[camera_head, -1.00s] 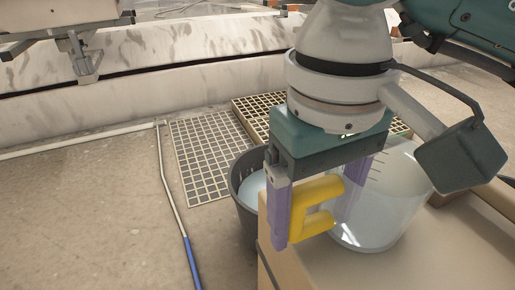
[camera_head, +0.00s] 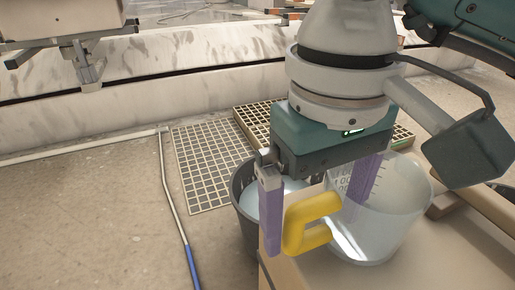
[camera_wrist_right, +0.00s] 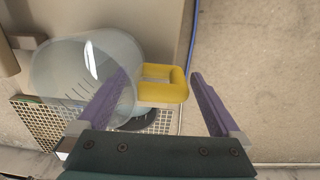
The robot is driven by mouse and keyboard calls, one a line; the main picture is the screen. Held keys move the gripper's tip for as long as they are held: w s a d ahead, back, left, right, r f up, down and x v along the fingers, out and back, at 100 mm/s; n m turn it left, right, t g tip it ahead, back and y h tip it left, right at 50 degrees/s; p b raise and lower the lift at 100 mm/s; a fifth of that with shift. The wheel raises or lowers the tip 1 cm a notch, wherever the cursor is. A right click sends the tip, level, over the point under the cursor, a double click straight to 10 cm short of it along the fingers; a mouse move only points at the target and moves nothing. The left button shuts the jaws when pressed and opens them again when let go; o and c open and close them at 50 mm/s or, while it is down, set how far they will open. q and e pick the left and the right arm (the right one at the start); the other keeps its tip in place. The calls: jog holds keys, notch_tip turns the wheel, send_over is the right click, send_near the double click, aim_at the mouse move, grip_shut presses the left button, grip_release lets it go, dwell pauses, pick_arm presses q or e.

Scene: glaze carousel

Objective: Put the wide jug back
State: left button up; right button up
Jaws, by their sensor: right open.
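The wide jug (camera_head: 382,222) is clear, with printed marks and a thick yellow handle (camera_head: 296,226). It stands upright on a tan block top, its handle toward the left. My right gripper (camera_head: 318,205) is open, with purple fingers. One finger is left of the handle and the other is over the jug's near-handle side, partly hidden. In the right wrist view the handle (camera_wrist_right: 162,92) lies between the fingers (camera_wrist_right: 160,95), with a gap to the right finger. The jug (camera_wrist_right: 75,75) is behind the left finger there. My left gripper is not in view.
A dark bucket (camera_head: 243,218) with pale liquid stands just left of the tan block (camera_head: 290,272). Floor grates (camera_head: 205,165) lie behind it. A blue-ended pole (camera_head: 192,265) lies on the floor at left. Metal equipment (camera_head: 88,72) hangs at the upper left.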

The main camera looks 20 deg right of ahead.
notch_tip(320, 180, up, 9)
jog(key=p, duration=0.4)
jog(key=shift+w+a+r, duration=0.1)
jog(key=shift+r, duration=0.5)
